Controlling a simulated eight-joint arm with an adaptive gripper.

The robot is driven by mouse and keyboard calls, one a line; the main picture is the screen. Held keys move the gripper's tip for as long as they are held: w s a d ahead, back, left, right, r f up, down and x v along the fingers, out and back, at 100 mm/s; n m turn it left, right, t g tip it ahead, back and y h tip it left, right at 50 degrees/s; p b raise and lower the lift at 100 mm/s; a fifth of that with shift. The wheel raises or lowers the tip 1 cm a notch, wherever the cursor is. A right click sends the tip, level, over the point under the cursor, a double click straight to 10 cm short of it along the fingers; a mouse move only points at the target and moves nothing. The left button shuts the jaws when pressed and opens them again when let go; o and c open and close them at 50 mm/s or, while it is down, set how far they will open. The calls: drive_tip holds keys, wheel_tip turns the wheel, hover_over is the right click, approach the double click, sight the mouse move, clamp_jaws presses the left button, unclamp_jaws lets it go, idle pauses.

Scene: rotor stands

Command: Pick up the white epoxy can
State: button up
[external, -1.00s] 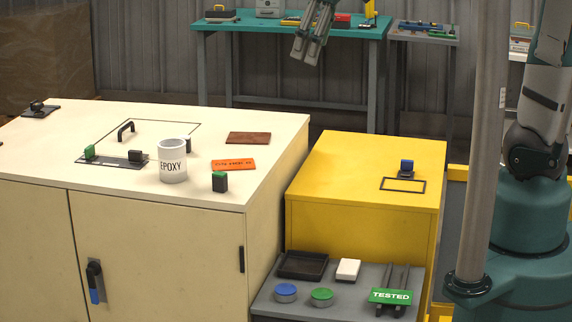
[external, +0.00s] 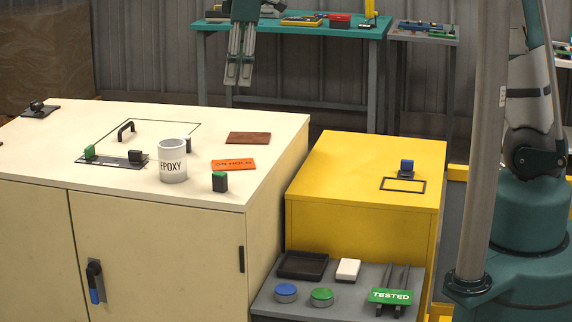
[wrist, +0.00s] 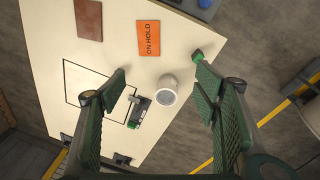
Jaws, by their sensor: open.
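The white epoxy can (external: 173,167) stands upright on the cream cabinet top, with "EPOXY" in dark letters on its side. In the wrist view the can (wrist: 166,92) shows from above, between my open fingers and well below them. My gripper (external: 238,82) is above and behind the can in the external view, pointing down, empty and not touching it. In the wrist view my gripper (wrist: 162,92) has its two green-padded fingers wide apart.
Close to the can are an orange ON HOLD tag (external: 233,165), a green-topped black block (external: 220,182) and a dark plate with blocks (external: 112,162). A black handle (external: 126,131) rises behind it. A brown pad (external: 248,138) lies farther right. A grey pole (external: 480,140) stands at right.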

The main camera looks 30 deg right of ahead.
drive_tip(key=w+a+f+n, duration=0.2)
drive_tip(key=w+a+f, duration=0.2)
drive_tip(key=a+f, duration=0.25)
drive_tip(key=n+g, duration=0.2)
drive_tip(key=n, duration=0.1)
hover_over(171, 143)
drive_tip(key=shift+h, duration=0.3)
drive_tip(key=f, duration=0.7)
drive_tip(key=shift+w+d, duration=0.1)
drive_tip(key=shift+d, duration=0.1)
drive_tip(key=shift+f, duration=1.25)
drive_tip(key=shift+a+f+p, duration=0.1)
drive_tip(key=shift+f+p, duration=0.45)
drive_tip(key=shift+f, duration=2.05)
drive_tip(key=c, duration=1.2)
